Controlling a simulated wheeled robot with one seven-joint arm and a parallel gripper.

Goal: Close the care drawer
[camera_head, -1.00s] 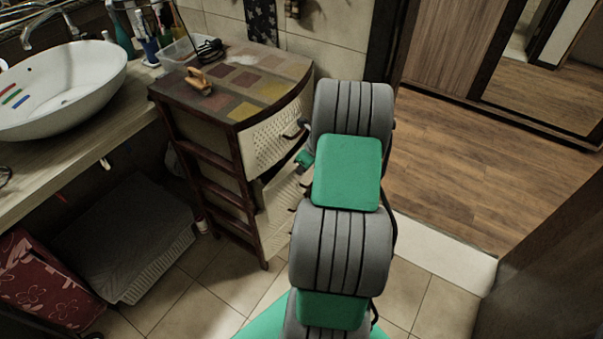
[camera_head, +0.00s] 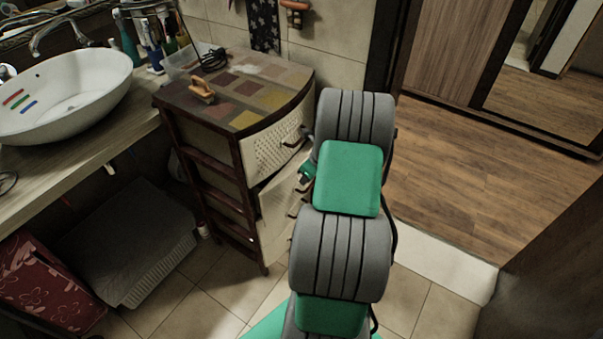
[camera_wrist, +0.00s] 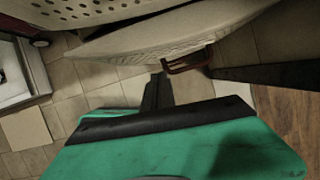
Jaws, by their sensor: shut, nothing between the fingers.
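The drawer cabinet (camera_head: 205,153) has a dark brown frame and cream perforated drawer fronts. Its top drawer (camera_head: 272,150) looks shut. The drawer below it (camera_head: 278,205) stands partly out, with a dark gap above its front; I take this as the care drawer. In the wrist view, this drawer front (camera_wrist: 150,50) juts out below the perforated top drawer, with a brown handle (camera_wrist: 187,62) on it. My gripper (camera_wrist: 157,85) is shut and empty, close to that front and just left of the handle. Contact cannot be told. In the head view my arm hides most of the gripper.
A basin (camera_head: 65,90) on a counter stands left of the cabinet. A wooden brush-like object (camera_head: 201,89) lies on the cabinet top. A grey basket (camera_head: 130,240) and a red floral box (camera_head: 45,285) are under the counter. Wooden floor is clear at the right.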

